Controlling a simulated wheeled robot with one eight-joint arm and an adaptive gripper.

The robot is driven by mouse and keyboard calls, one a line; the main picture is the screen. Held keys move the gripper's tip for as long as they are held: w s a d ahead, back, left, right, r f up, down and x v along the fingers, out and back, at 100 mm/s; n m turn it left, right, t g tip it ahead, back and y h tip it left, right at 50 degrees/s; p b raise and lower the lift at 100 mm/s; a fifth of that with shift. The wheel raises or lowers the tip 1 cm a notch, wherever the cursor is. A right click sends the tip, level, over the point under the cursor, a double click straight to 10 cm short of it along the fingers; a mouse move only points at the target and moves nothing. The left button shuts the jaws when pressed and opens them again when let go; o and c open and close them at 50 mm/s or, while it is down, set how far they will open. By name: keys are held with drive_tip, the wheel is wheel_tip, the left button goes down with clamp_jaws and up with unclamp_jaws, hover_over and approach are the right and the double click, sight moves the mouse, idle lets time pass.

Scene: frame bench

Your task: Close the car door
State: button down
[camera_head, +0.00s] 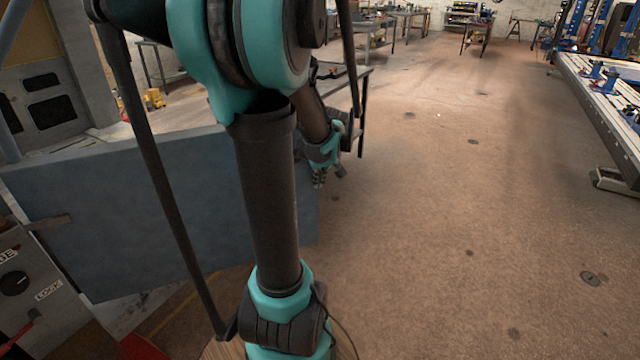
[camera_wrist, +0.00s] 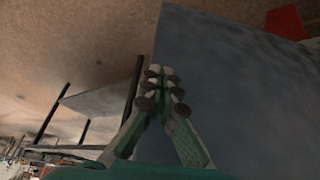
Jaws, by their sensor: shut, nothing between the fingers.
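A large flat blue-grey panel, apparently the car door (camera_head: 150,215), stands upright at the left in the head view. Part of it is hidden behind my arm. My gripper (camera_head: 318,182) is by the panel's right end, near its upper corner. In the wrist view the panel (camera_wrist: 235,90) fills the right half, and my gripper (camera_wrist: 161,82) lies across its left edge in the picture. The fingers are shut together with nothing between them. I cannot tell whether the fingertips touch the panel.
A grey control box (camera_head: 30,285) with a dial stands at the lower left. A table (camera_head: 345,82) with dark legs is behind my gripper. A long white bench (camera_head: 600,95) runs along the right. The brown floor (camera_head: 450,200) between is clear.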

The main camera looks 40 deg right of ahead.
idle(0.3)
drive_tip(key=w+d+n+y, duration=0.1)
drive_tip(key=w+d+n, duration=0.1)
drive_tip(key=w, duration=1)
drive_tip(key=w+d+n, duration=0.2)
drive_tip(key=w, duration=1)
drive_tip(key=w+a+n+y, duration=0.1)
drive_tip(key=w+a, duration=0.1)
drive_tip(key=w, duration=1)
drive_tip(key=w+a+n, duration=0.2)
drive_tip(key=w+a, duration=0.1)
drive_tip(key=w, duration=1)
drive_tip(key=shift+n+y, duration=0.3)
drive_tip(key=shift+y, duration=0.1)
drive_tip(key=shift+s, duration=0.15)
